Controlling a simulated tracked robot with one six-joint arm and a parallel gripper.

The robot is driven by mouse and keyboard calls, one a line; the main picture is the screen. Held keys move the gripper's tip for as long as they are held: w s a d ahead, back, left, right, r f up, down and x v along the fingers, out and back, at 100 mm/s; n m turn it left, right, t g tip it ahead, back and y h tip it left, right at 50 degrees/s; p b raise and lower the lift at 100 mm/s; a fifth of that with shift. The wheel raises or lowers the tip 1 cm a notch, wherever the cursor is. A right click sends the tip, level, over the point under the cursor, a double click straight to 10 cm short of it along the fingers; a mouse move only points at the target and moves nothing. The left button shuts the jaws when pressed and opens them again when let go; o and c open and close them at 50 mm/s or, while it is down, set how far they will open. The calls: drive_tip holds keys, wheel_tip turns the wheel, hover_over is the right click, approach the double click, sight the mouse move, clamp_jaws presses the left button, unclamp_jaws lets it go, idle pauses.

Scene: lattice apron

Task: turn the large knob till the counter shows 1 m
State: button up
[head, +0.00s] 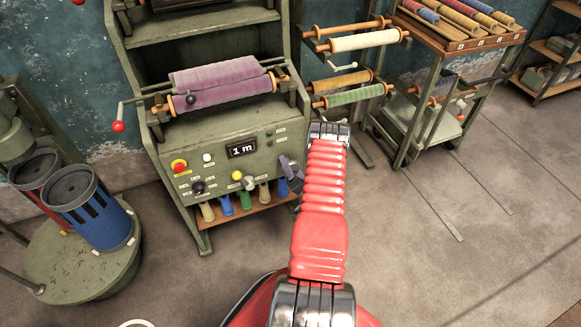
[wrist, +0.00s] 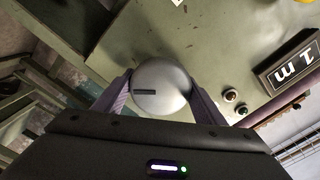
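The large knob (wrist: 160,88) is a round grey metal disc with a dark pointer line that lies about level and points left in the wrist view. My gripper (wrist: 160,86) has its purple fingers on either side of the knob, seeming to touch its rim. In the head view my gripper (head: 290,168) is at the right side of the green panel, and it hides the knob there. The counter (head: 242,148) reads "1 m". It also shows, turned upside down, in the wrist view (wrist: 290,65).
The green panel holds a red button (head: 179,166), a black knob (head: 198,187) and a yellow button (head: 237,175). Purple rolls (head: 222,88) sit above, with a red-tipped crank (head: 118,126) at left. Blue and red drums (head: 90,205) stand at left. Open floor lies at right.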

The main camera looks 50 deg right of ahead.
drive_tip(key=o, duration=0.4)
drive_tip(key=shift+o, duration=0.2)
drive_tip(key=shift+s, duration=0.15)
drive_tip(key=v, duration=1.3)
drive_tip(key=shift+s+a, duration=0.15)
drive_tip(key=shift+s, duration=0.05)
drive_tip(key=shift+f, duration=0.15)
